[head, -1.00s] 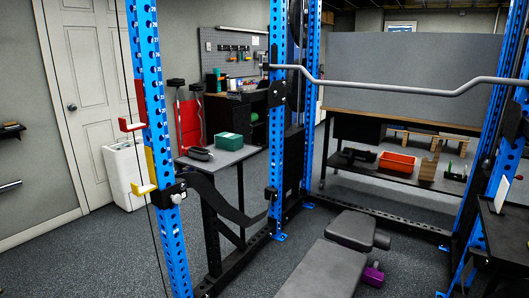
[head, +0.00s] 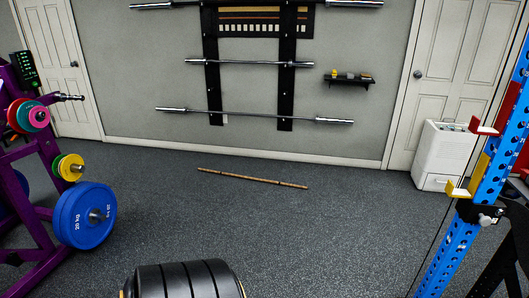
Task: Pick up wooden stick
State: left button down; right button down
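A thin brown wooden stick (head: 253,178) lies flat on the dark speckled floor, in the middle of the head view. It lies a short way out from the wall, its right end slightly nearer to me. Nothing touches it or covers it. Neither of my grippers shows in the head view.
A purple rack with weight plates (head: 86,215) stands at the left. A blue rack post (head: 463,235) and a white bin (head: 442,155) are at the right. Black round weights (head: 185,280) sit at the bottom edge. Barbells (head: 255,115) hang on the wall. Floor around the stick is clear.

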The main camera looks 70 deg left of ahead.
aim_at(199, 169)
jog(key=j+u, duration=0.15)
jog(key=u, duration=0.25)
jog(key=i+j+u, duration=0.1)
jog(key=u, duration=0.35)
jog(key=i+j+u, duration=0.1)
jog(key=u, duration=0.3)
jog(key=i+j+u, duration=0.35)
jog(key=i, duration=0.25)
jog(key=i+j+u, duration=0.35)
jog(key=i, duration=0.25)
jog(key=i+u, duration=0.35)
jog(key=i, duration=0.25)
